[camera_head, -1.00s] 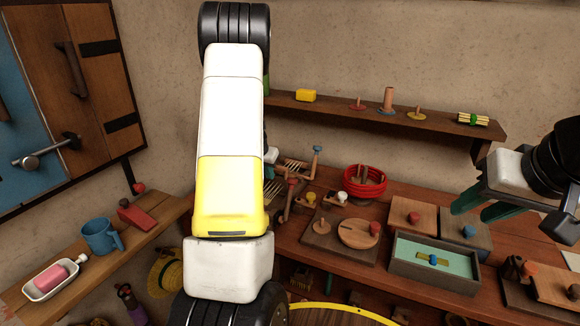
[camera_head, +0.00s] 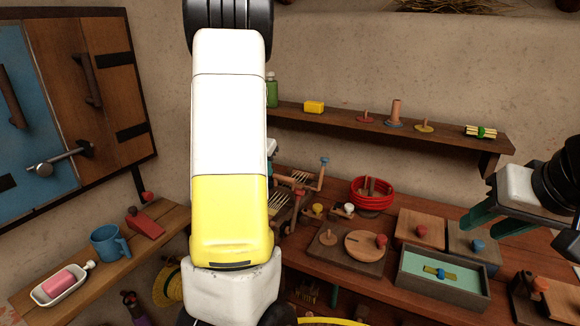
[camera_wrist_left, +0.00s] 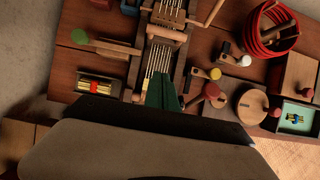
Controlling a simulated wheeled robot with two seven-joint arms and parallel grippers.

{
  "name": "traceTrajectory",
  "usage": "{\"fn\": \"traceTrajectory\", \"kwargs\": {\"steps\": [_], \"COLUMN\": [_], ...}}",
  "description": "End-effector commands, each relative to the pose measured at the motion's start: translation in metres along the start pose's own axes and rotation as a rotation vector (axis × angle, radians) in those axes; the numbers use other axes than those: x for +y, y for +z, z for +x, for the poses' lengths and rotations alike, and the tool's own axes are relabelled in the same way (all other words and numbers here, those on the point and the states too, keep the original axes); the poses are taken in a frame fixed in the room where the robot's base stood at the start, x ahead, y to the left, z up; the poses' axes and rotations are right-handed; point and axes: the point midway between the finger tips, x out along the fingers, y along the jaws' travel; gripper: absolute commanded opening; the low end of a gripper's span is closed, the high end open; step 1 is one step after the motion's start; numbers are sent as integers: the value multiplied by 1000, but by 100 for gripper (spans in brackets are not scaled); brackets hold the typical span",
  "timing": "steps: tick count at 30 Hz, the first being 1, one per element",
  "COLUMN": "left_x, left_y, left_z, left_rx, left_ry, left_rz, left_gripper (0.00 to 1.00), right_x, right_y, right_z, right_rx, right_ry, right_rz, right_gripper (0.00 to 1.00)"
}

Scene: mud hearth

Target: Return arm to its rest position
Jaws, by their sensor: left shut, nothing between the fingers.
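My left arm (camera_head: 230,140) rises upright across the middle of the head view, white and yellow with black joints, and hides most of its own gripper. In the left wrist view my left gripper (camera_wrist_left: 163,92) shows its green fingers together, with nothing between them, over the workbench near a wooden rack of metal rods (camera_wrist_left: 160,50). My right gripper (camera_head: 487,215) is at the right of the head view. Its green fingers stand apart and look empty above the bench.
The workbench (camera_head: 335,280) holds a red coil (camera_head: 371,193), a green-lined tray (camera_head: 445,281) and wooden boards. A wall shelf (camera_head: 340,124) runs behind it. On the left are a blue-doored cabinet (camera_head: 50,100) and a side shelf with a blue mug (camera_head: 109,243) and a white dish (camera_head: 62,285).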

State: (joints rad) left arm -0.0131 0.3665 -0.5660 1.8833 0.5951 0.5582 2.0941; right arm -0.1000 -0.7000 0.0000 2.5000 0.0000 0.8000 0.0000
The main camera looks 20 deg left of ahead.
Motion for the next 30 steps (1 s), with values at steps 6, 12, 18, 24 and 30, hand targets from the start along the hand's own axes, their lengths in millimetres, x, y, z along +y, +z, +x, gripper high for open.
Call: {"fn": "traceTrajectory", "kwargs": {"steps": [6, 12, 18, 24, 30], "left_x": [-2, -50, -136, -205, -241], "left_y": [0, 1, -21, -72, -132], "left_z": [-2, -44, -124, -191, -230], "left_rx": [-2, -53, -175, -282, -289], "left_ry": [-4, -74, -133, -76, 59], "left_rz": [14, 362, 1116, 1928, 2643], "left_gripper": [0, 0, 0, 0, 0], "right_x": [0, 0, 0, 0, 0], "right_y": [0, 0, 0, 0, 0], "right_z": [0, 0, 0, 0, 0], "right_rx": [0, 0, 0, 0, 0], "right_ry": [0, 0, 0, 0, 0], "right_rz": [0, 0, 0, 0, 0], "right_gripper": [36, 36, 36, 36, 36]}}
